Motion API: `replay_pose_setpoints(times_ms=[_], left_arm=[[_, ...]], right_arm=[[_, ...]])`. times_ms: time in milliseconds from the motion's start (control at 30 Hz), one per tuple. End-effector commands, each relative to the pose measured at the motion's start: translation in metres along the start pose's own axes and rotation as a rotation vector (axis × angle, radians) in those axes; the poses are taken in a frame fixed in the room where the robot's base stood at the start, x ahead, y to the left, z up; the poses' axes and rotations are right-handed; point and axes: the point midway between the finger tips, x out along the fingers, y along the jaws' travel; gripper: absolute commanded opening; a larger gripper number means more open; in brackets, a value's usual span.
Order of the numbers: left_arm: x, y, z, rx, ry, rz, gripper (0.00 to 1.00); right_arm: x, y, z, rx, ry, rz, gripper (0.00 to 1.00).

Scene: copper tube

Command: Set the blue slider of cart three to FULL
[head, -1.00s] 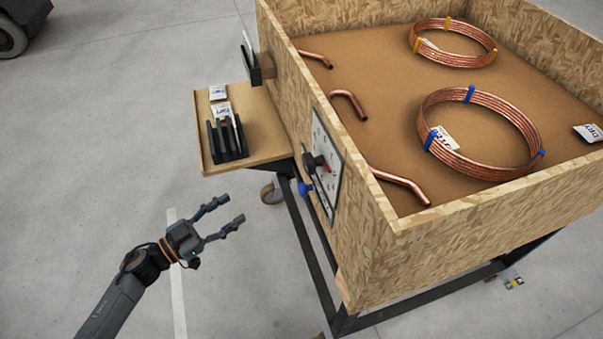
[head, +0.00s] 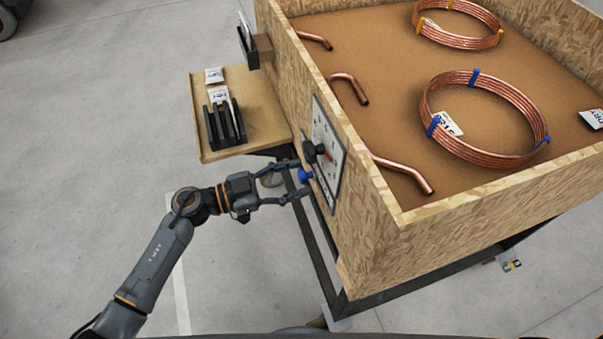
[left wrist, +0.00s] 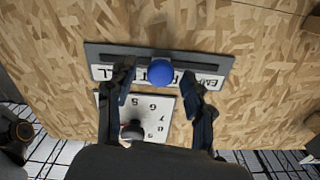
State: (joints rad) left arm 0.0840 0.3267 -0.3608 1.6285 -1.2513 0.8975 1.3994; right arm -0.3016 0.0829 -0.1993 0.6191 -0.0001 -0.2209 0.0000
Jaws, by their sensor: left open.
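The blue slider knob (head: 304,176) is a ball on the side of the wooden cart (head: 440,212). In the left wrist view the blue knob (left wrist: 160,73) sits in front of a dark slotted plate (left wrist: 105,56), seemingly near its middle. The plate's label is upside down there, with "EMP" readable at the right and an "L" at the left; the rest is partly hidden. My left gripper (head: 298,178) is open, its fingers on either side of the knob with gaps visible in the left wrist view (left wrist: 160,84). My right gripper is out of view.
Beside the slider is a white dial panel (head: 326,145) with a black knob (head: 312,150) and red pointer. A wooden side shelf (head: 262,95) holds a black rack (head: 225,125). Copper coils (head: 480,118) and bent tubes lie in the cart. Floor to the left is clear.

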Motion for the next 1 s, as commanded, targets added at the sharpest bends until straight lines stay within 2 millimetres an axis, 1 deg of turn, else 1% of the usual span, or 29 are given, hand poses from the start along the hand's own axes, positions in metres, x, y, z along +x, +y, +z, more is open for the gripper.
replay_pose_setpoints(times_ms=[33, 100, 200, 467, 500, 567, 600, 667, 700, 733, 767, 933, 1000], left_arm=[[0.007, 0.000, 0.000, 0.000, 0.001, 0.000, 0.52], [0.013, 0.000, 0.000, 0.000, 0.001, -0.001, 0.52], [0.017, 0.000, 0.000, 0.001, -0.001, -0.001, 0.52], [0.019, 0.000, 0.000, 0.000, -0.001, -0.001, 0.52], [0.019, 0.000, 0.000, 0.000, -0.001, -0.001, 0.50], [0.018, 0.000, 0.000, 0.000, -0.001, -0.001, 0.38], [0.018, 0.000, 0.000, 0.000, -0.001, -0.001, 0.30], [0.018, 0.000, 0.000, 0.000, -0.001, -0.001, 0.18], [0.018, 0.000, 0.000, 0.000, -0.001, -0.001, 0.09], [0.018, 0.000, 0.000, 0.000, -0.001, -0.001, 0.03], [0.018, 0.000, 0.000, 0.000, -0.001, -0.001, 0.00], [0.018, 0.000, 0.000, 0.000, -0.001, -0.001, 0.00], [0.018, 0.002, -0.001, -0.001, -0.001, 0.000, 0.00]], right_arm=[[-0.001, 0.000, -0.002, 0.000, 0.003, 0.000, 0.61], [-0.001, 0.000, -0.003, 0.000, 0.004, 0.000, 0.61], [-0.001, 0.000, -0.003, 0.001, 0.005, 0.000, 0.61], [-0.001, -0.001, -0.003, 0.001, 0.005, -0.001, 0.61], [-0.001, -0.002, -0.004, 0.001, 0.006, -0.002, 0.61], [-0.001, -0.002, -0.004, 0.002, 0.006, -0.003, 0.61], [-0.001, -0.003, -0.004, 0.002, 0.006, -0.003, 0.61], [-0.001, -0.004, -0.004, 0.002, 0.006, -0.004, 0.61], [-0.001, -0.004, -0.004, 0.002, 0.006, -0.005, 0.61], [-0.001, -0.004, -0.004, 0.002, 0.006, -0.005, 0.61], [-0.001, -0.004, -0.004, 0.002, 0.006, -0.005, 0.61], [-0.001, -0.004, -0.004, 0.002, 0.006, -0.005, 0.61], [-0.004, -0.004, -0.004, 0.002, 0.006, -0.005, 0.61]])
